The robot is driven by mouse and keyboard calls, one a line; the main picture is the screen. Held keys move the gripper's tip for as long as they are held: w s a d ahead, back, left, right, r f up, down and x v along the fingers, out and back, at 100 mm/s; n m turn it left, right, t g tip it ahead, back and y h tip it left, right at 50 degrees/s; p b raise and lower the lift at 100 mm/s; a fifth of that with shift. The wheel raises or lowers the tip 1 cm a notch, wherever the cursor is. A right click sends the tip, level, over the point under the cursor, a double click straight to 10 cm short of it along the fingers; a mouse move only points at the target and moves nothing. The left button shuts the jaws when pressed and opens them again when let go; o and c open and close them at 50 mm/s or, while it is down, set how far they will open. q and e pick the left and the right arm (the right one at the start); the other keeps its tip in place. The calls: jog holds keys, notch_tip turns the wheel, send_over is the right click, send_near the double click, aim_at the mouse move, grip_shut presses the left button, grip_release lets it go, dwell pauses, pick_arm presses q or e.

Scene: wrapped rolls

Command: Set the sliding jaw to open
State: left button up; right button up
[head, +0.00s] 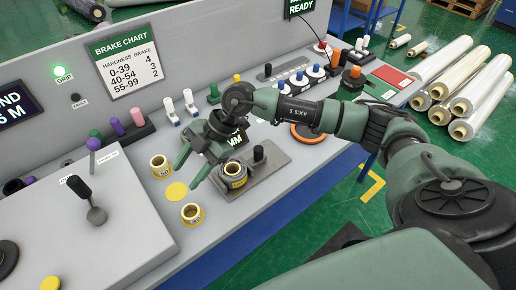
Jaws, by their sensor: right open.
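A grey metal plate (265,176) lies on the console and carries a black upright knob (259,154); this looks like the sliding jaw fixture. A yellow-rimmed core (235,170) sits in a dark holder at the plate's left end. My right gripper (186,178) is open and empty, its two green fingers pointing down and left. It is above the console, just left of the plate and apart from the knob. Part of the plate's far side is hidden behind the gripper. Whether the jaw is open or closed cannot be told. My left gripper is not in view.
Two loose yellow cores (160,167) (192,214) and a yellow disc (176,191) lie left of the plate. A raised grey box (95,225) with a black lever (80,189) stands at the left. White switches, pegs and an orange ring (308,132) stand farther back. Wrapped rolls (470,84) lie on the floor.

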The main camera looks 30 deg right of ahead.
aim_at(258, 148)
jog(key=d+m+h, duration=0.1)
jog(key=d, duration=0.3)
jog(key=w+d+m+h, duration=0.1)
jog(key=d+h, duration=0.1)
jog(key=d, duration=0.3)
jog(key=w+d+f+h, duration=0.1)
jog(key=d+h, duration=0.1)
jog(key=d, duration=0.3)
jog(key=shift+d+m, duration=0.2)
jog(key=shift+m, duration=0.2)
jog(key=d+h, duration=0.1)
jog(key=d, duration=0.1)
jog(key=d+m+h, duration=0.1)
jog(key=d, duration=0.2)
jog(key=d+r+m+g+h, duration=0.1)
jog(key=d, duration=0.1)
jog(key=shift+s+d, duration=0.25)
jog(key=shift+d, duration=0.15)
notch_tip(258, 148, down, 7)
jog(key=shift+r+p, duration=0.1)
jog(key=shift+p, duration=0.9)
jog(key=shift+a+f, duration=0.1)
jog(key=shift+f, duration=0.35)
grip_shut()
